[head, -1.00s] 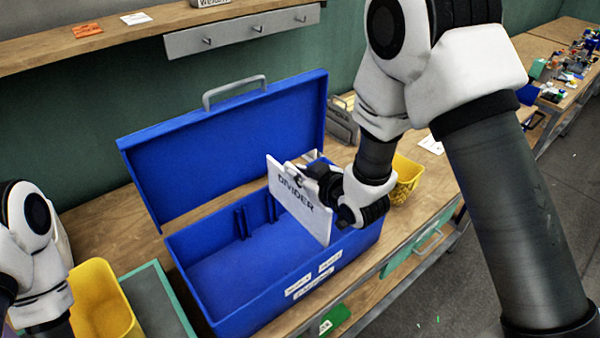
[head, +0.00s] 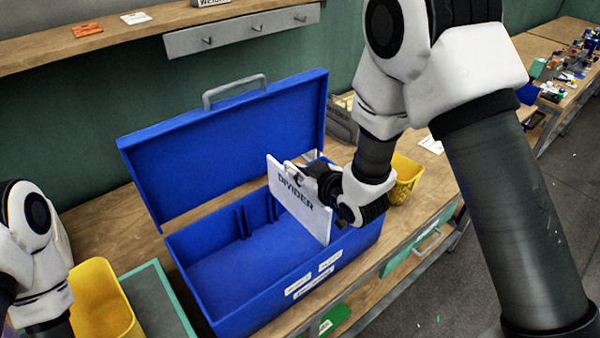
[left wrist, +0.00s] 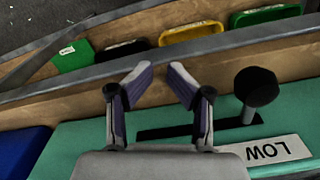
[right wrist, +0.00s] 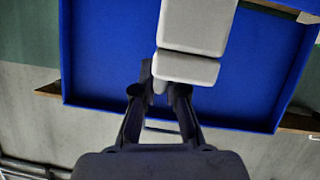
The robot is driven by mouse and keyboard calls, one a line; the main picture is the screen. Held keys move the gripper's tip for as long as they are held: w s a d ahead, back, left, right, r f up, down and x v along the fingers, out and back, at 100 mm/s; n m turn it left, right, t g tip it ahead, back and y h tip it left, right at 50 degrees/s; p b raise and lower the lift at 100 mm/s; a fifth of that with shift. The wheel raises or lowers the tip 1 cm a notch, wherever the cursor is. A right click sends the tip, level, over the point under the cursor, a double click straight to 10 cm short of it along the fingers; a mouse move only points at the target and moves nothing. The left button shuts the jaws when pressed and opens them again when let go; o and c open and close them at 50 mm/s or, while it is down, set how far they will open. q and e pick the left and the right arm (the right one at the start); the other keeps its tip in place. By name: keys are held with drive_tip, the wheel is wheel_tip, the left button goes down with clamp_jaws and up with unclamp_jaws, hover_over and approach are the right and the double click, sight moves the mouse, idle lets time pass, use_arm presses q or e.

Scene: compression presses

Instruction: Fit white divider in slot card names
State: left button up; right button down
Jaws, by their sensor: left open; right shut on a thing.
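The white divider (head: 296,203), a flat plate lettered DIVIDER, is held upright in the right part of the open blue box (head: 225,300). Its lower edge is hidden or too small to judge, so I cannot tell whether it sits in a slot. Blue slot ribs (head: 241,223) stand on the box's back wall. White name cards (head: 299,286) are on the front wall, too small to read. My right gripper (head: 308,180) is shut on the divider's upper edge; its white part (right wrist: 190,45) fills the right wrist view's centre. My left gripper (left wrist: 160,70) is open and empty.
The raised blue lid (head: 235,150) stands behind the box. A yellow bin (head: 405,178) is at right, another yellow bin (head: 100,300) at left. Below my left gripper is a teal panel with a black knob (left wrist: 256,87) and a LOW label (left wrist: 275,151).

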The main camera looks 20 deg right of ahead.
drive_tip(key=shift+f+b, duration=2.05)
drive_tip(key=shift+f, duration=0.45)
drive_tip(key=shift+d+f, duration=0.1)
drive_tip(key=shift+f, duration=0.1)
drive_tip(key=shift+s+d+f+b, duration=0.1)
drive_tip(key=shift+d+f+b, duration=0.2)
drive_tip(key=shift+f+b, duration=0.3)
drive_tip(key=c, duration=1.2)
unclamp_jaws()
drive_tip(key=shift+s+d, duration=0.1)
drive_tip(key=shift+o, duration=0.2)
approach(301, 190)
wheel_tip(301, 190, down, 3)
drive_tip(key=w+d, duration=0.2)
drive_tip(key=shift+f, duration=0.1)
drive_tip(key=shift+a, duration=0.1)
